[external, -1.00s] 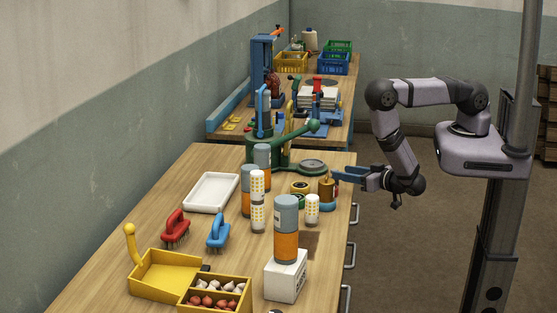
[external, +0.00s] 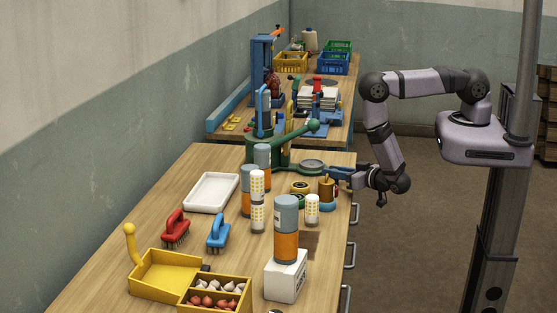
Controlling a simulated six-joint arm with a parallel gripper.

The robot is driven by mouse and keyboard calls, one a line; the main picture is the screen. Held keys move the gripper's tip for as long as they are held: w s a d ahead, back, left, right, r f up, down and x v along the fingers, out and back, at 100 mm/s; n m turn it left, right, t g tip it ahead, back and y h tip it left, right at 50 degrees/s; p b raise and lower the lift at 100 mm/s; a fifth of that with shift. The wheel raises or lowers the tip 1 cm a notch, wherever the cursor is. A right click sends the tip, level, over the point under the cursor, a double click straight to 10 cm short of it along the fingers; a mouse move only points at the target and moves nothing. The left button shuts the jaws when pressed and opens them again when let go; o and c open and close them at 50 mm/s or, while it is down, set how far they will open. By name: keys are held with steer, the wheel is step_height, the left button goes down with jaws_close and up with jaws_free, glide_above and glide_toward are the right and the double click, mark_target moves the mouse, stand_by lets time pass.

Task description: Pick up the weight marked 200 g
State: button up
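A brass weight with a knob on top (external: 327,190) stands upright on a teal round base (external: 328,206) near the right edge of the front table. No marking on it is readable at this size, so I cannot tell if it is the 200 g one. My gripper (external: 336,173) comes in from the right with its blue fingers level, at the height of the knob. The fingers overlap the knob in the picture; whether they touch it or are closed I cannot tell. Low round brass pieces (external: 300,186) lie just left of it.
A green lever press (external: 285,155) stands behind. A small yellow-dotted cylinder (external: 312,209) and an orange-grey cylinder on a white box (external: 286,245) stand in front. A white tray (external: 211,192), brushes (external: 218,232) and a yellow bin (external: 165,275) are to the left.

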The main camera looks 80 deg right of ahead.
jaws_close()
steer(key=shift+r, duration=0.25)
steer(key=shift+r+b, duration=1.3)
steer(key=shift+r, duration=3.45)
